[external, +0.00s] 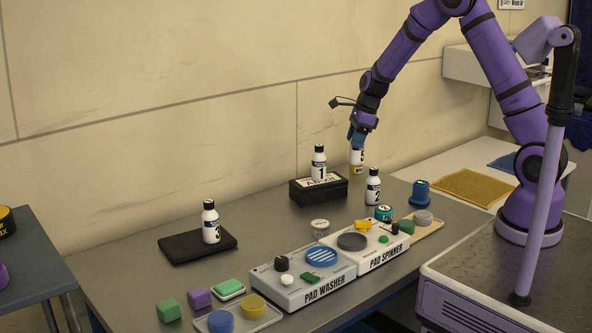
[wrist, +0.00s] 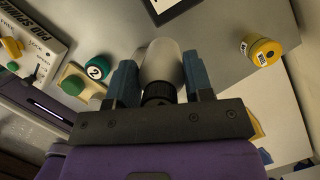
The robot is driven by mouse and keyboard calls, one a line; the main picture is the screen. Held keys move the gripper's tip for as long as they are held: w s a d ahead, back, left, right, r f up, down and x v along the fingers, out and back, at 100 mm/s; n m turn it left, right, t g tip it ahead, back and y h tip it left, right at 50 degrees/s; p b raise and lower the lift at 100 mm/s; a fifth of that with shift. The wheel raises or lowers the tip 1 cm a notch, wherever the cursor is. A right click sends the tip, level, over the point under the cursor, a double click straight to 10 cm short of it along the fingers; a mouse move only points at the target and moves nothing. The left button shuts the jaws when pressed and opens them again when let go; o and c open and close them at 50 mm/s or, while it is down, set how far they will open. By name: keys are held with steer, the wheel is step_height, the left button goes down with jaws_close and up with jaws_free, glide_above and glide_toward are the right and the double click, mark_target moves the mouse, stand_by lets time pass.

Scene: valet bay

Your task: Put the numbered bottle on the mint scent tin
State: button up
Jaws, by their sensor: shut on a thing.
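My gripper (external: 358,139) is above the back right of the table, shut on a white bottle (external: 357,156) with a number too small to read. In the wrist view the bottle (wrist: 163,66) hangs between the fingers, its dark cap toward my gripper.
Bottle 1 (external: 319,162) stands on a black box (external: 330,192), bottle 2 (external: 373,187) on the table, bottle 3 (external: 210,222) on a black mat (external: 184,246). The pad spinner (external: 376,254) and pad washer (external: 300,285) line the front. A dark blue object (external: 420,194) stands right.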

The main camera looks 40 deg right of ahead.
steer(key=s+a+r+n+g, duration=0.1)
steer(key=s+a+n, duration=0.35)
steer(key=a, duration=0.85)
steer(key=s+a+r+n+g, duration=0.1)
steer(key=s+a+n, duration=0.1)
steer(key=s+a, duration=0.8)
steer(key=shift+y, duration=0.3)
steer(key=shift+w+a+f, duration=0.5)
steer(key=shift+f, duration=1.05)
steer(key=shift+w+a+f, duration=0.45)
steer(key=shift+f, duration=1.15)
steer(key=shift+w+a+f, duration=0.5)
steer(key=shift+f, duration=1.05)
steer(key=o, duration=1)
steer(key=shift+f, duration=0.1)
steer(key=v, duration=1.2)
